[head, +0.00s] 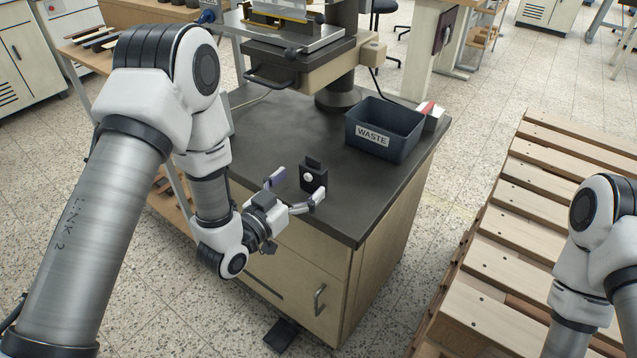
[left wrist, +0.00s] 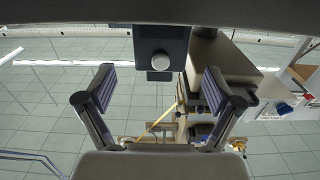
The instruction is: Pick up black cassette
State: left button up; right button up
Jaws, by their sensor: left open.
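The black cassette (head: 313,175) is a small upright dark block with a round white knob and a narrower top. It stands near the front edge of the dark countertop (head: 270,135). In the left wrist view the cassette (left wrist: 161,82) shows at the top middle, above the gap between the open fingers (left wrist: 160,92). I cannot tell whether a finger touches it. My right gripper is out of view.
A dark bin marked WASTE (head: 384,128) stands behind and right of the cassette. The stamping press (head: 310,62) rises at the back of the counter. A slatted wooden surface (head: 490,260) lies to the right. The counter's middle is clear.

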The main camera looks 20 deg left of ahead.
aim_at(306, 177)
pick_arm(q)
jog(key=x, duration=0.5)
jog(key=c, duration=1.4)
jog(key=shift+r, duration=0.1)
jog(key=shift+c, duration=0.2)
